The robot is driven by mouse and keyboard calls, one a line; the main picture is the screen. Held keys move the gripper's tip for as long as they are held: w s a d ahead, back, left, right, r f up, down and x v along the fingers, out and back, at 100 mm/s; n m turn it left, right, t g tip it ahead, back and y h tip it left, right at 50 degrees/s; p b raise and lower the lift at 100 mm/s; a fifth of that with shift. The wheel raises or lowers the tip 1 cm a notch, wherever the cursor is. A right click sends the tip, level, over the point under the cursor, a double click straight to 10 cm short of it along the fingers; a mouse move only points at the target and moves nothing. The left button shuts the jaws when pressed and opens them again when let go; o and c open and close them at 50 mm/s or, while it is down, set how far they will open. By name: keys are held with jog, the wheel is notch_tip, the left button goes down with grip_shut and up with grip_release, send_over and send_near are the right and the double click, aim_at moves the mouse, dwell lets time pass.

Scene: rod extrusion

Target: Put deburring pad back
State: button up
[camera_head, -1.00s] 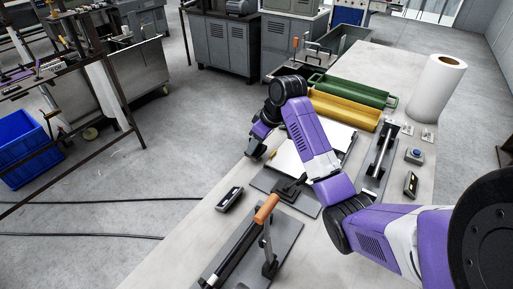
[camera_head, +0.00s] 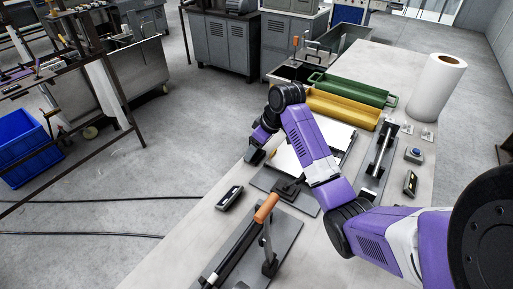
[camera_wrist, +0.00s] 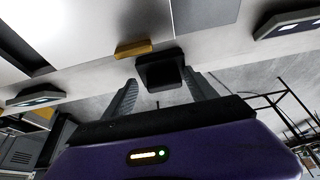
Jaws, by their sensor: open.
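A dark rectangular block (camera_wrist: 160,70), which looks like the deburring pad, shows at the table edge in the wrist view, between my fingertips. A small yellow-brown piece (camera_wrist: 133,48) lies beside it. My gripper (camera_wrist: 160,79) is open, with one grey finger on each side of the block; I cannot tell whether either finger touches it. In the head view my gripper (camera_head: 255,154) is at the left edge of the table, beside the white plate, and my arm hides part of that area. I cannot tell the block from the gripper there.
The worktable (camera_head: 185,252) holds an orange-handled lever tool (camera_head: 267,208), a small dark box with a display (camera_head: 229,198), a yellow trough (camera_head: 345,110), a green trough (camera_head: 358,91) and a white roll (camera_head: 437,88). Open floor lies left of the table.

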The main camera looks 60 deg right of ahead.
jog(key=p+v, duration=0.1)
jog(key=v, duration=1.1)
jog(key=shift+p, duration=0.4)
